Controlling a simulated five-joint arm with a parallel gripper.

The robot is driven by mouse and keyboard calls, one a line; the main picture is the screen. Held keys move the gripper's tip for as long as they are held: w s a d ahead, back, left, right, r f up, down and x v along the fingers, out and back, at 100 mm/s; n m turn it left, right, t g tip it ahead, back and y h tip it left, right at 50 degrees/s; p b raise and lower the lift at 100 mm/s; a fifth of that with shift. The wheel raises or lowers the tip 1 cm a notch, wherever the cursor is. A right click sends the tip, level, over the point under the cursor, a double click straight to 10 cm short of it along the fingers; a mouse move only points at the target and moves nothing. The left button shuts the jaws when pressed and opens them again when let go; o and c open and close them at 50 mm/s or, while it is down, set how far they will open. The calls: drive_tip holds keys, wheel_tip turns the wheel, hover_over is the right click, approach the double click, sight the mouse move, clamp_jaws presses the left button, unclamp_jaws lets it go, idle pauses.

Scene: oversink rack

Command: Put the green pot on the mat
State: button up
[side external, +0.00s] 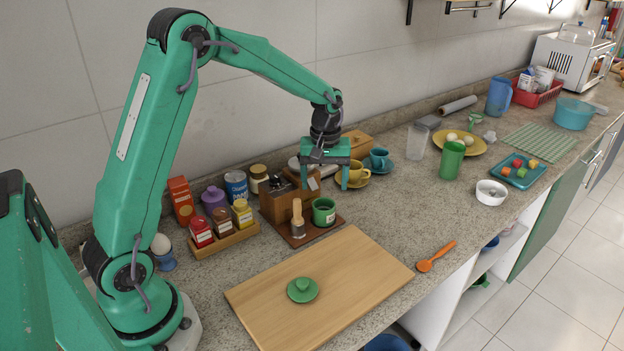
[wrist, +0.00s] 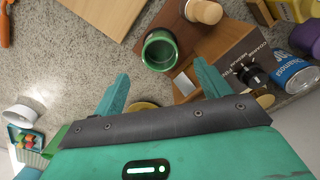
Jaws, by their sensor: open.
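The green pot (side external: 323,212) is small and open-topped with a pale label. It stands upright on a dark brown board (side external: 298,242). In the wrist view the pot (wrist: 159,52) shows its open top ahead of my fingers. My gripper (side external: 325,180) is open and empty, above the pot and apart from it. Its fingers (wrist: 163,85) also show in the wrist view. The mat (side external: 540,142), green and striped, lies flat at the far right of the counter. A loose green lid (side external: 302,290) lies on the light wooden board (side external: 270,306).
Yellow (side external: 357,172) and blue (side external: 379,158) cups, a green tumbler (side external: 452,160), a yellow plate (side external: 472,143) and a teal tray (side external: 519,171) lie toward the mat.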

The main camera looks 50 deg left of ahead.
wheel_tip(320, 180, up, 3)
drive_tip(key=shift+r, duration=0.1)
drive_tip(key=shift+r, duration=0.1)
idle(0.6)
drive_tip(key=s+d+r+m+t, duration=0.3)
drive_tip(key=s+d+r+m, duration=0.2)
drive_tip(key=s+r, duration=0.55)
drive_tip(key=s+d+m+t, duration=0.2)
drive_tip(key=s+m, duration=0.3)
drive_tip(key=s, duration=0.8)
drive_tip(key=shift+s+d+t, duration=0.25)
drive_tip(key=shift+d+t, duration=0.05)
drive_tip(key=shift+d, duration=0.1)
drive_tip(key=shift+c, duration=0.3)
